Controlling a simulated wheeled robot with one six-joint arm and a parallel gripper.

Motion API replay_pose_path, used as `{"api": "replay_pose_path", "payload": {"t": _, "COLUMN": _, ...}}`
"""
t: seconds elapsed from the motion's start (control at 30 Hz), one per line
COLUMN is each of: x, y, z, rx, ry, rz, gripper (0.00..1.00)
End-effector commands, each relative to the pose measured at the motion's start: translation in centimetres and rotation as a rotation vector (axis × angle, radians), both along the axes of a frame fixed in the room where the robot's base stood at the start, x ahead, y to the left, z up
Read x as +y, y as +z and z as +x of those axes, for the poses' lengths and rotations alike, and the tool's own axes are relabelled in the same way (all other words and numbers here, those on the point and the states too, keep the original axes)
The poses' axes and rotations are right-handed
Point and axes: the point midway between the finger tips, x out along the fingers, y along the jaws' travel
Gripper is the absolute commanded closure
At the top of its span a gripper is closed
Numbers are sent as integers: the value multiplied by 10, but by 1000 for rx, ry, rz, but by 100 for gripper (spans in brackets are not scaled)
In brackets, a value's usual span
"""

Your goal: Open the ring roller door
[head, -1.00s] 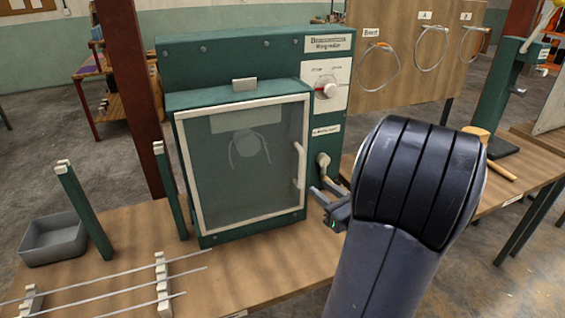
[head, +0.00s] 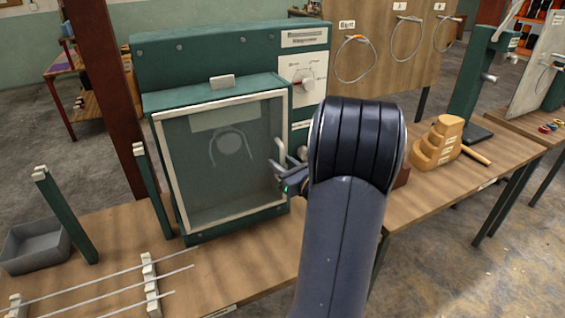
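The ring roller (head: 230,45) is a green machine on the wooden bench. Its door (head: 172,170) has a pale frame and a clear pane, and looks shut against the housing. A pale upright handle (head: 280,150) is on the door's right side. My gripper (head: 281,165) is at this handle, its fingers pointing left and spread apart. Whether they touch the handle cannot be told. My dark arm hides the machine's lower right side.
A dial (head: 304,84) is on the panel at the upper right of the machine. Metal rods (head: 110,290) lie on pale supports at the front left, near green posts (head: 66,215) and a grey bin (head: 35,247). A stepped wooden block (head: 437,143) stands to the right.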

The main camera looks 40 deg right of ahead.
Motion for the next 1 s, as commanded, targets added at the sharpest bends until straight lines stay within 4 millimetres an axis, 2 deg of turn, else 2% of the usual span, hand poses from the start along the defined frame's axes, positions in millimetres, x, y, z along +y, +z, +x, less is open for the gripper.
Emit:
{"api": "replay_pose_path", "payload": {"t": 0.23, "x": 0, "y": 0, "z": 0, "rx": 0, "ry": 0, "rz": -1, "gripper": 71}}
{"api": "replay_pose_path", "payload": {"t": 0.6, "x": 0, "y": 0, "z": 0, "rx": 0, "ry": 0, "rz": -1, "gripper": 100}}
{"api": "replay_pose_path", "payload": {"t": 1.0, "x": 0, "y": 0, "z": 0, "rx": 0, "ry": 0, "rz": -1, "gripper": 100}}
